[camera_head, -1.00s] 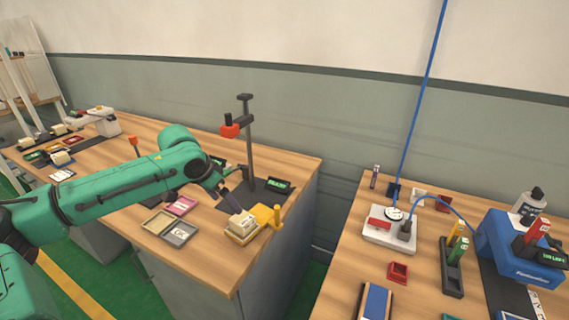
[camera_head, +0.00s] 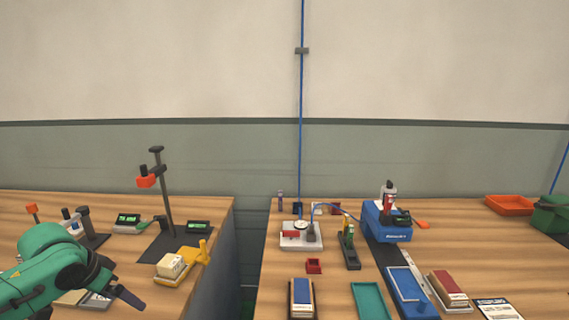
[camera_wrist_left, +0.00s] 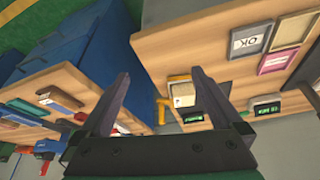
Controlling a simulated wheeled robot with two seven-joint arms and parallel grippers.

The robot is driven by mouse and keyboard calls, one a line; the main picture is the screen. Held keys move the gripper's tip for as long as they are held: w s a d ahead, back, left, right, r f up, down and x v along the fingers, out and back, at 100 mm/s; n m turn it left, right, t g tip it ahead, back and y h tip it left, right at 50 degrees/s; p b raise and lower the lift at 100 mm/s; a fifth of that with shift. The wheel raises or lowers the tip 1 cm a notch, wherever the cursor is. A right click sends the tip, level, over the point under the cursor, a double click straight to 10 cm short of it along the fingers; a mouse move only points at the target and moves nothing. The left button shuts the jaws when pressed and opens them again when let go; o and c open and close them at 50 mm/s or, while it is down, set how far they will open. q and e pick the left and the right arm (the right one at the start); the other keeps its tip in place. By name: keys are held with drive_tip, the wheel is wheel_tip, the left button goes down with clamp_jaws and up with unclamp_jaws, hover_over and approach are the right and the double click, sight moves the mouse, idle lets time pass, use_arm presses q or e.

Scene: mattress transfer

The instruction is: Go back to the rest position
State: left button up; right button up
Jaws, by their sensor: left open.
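My left gripper (camera_head: 128,296) is at the lower left of the head view, in front of the left bench (camera_head: 215,212). Its dark fingers point to the right, low in the picture. In the left wrist view the gripper (camera_wrist_left: 160,76) has its two fingers wide apart with nothing held between them. A yellow holder (camera_head: 196,256) with a cream block (camera_head: 171,266) stands on the left bench, apart from the fingers. The block also shows in the left wrist view (camera_wrist_left: 183,94), beyond the fingers. My right gripper is out of view.
A black stand with an orange head (camera_head: 146,181) rises from the left bench. A gap separates it from the right bench (camera_head: 340,276), which bears a blue machine (camera_head: 386,222), a blue tray (camera_head: 408,291), a teal tray (camera_head: 370,301) and a small red bin (camera_head: 314,266).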

use_arm(q)
drive_tip(key=s+d+f+m+h, duration=0.1)
drive_tip(key=s+d+f, duration=0.2)
drive_tip(key=d+f, duration=0.55)
drive_tip(key=s+d+f+m, duration=0.2)
drive_tip(key=s+d+f, duration=0.2)
drive_tip(key=d+f, duration=0.4)
drive_tip(key=s+a+f+n+g+y, duration=0.15)
drive_tip(key=s+n, duration=0.25)
drive_tip(key=s, duration=0.5)
wheel_tip(320, 180, down, 22)
drive_tip(key=s, duration=0.2)
drive_tip(key=s+a+f+g, duration=0.2)
drive_tip(key=s+a+f, duration=0.1)
drive_tip(key=s+f, duration=1.1)
drive_tip(key=shift+s+f+m, duration=0.4)
drive_tip(key=shift+s, duration=0.8)
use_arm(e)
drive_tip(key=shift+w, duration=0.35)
